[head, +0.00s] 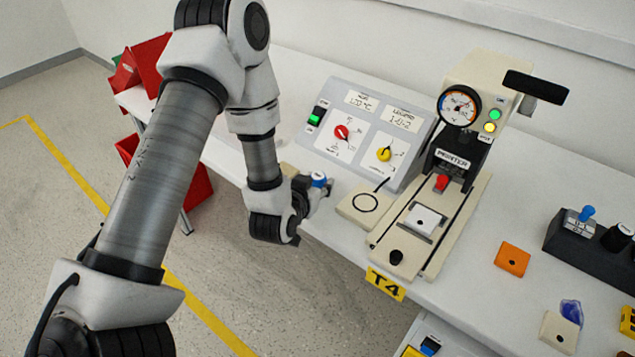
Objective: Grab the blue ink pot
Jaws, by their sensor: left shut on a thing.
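My left gripper (314,192) is at the front left part of the white table, below the control box. It is shut on a small pot with a blue top (318,179), the blue ink pot. The pot's blue top shows above the fingers; its lower part is mostly hidden by the gripper. I cannot tell whether the pot touches the surface below. My right gripper is not in view.
A grey control box (365,130) with red and yellow knobs stands behind the gripper. A printer (440,205) with a gauge stands right of it. A dark rack (600,240), orange block (512,259) and beige block (558,332) are at the right. Red bins (150,62) are at the left.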

